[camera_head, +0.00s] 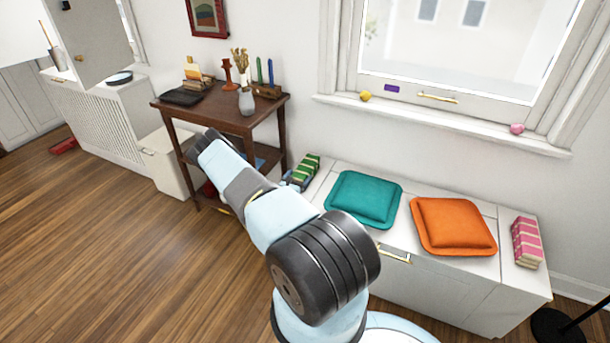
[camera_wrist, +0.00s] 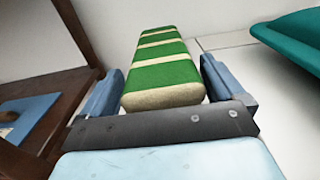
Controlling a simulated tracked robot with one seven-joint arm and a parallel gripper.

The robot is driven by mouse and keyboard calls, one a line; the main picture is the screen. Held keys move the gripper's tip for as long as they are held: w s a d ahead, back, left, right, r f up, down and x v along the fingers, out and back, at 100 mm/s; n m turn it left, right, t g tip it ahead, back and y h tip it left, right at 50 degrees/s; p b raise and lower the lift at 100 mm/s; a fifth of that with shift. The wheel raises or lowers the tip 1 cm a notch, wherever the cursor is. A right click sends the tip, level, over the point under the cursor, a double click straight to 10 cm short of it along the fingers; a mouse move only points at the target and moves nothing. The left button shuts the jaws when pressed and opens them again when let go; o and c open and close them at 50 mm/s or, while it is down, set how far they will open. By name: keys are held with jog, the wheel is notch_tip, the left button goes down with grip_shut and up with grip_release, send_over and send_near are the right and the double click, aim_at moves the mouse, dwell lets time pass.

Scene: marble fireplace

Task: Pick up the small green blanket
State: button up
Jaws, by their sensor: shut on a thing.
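The small green blanket (camera_head: 306,168) is a folded block with green and cream stripes, at the left end of the white bench in the head view. In the wrist view the blanket (camera_wrist: 165,68) lies lengthwise between the two blue fingers. My gripper (camera_wrist: 161,72) is shut on it, one finger along each long side. In the head view my gripper (camera_head: 301,179) is partly hidden by my arm and the blanket. I cannot tell whether the blanket touches the bench top.
The white bench (camera_head: 420,268) also holds a teal cushion (camera_head: 363,199), an orange cushion (camera_head: 453,225) and a pink striped blanket (camera_head: 526,243). A dark wooden side table (camera_head: 215,116) stands close on the left, with a vase and candlesticks. The window sill is above the bench.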

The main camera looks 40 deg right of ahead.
jog(key=shift+c, duration=0.7)
jog(key=shift+r, duration=0.1)
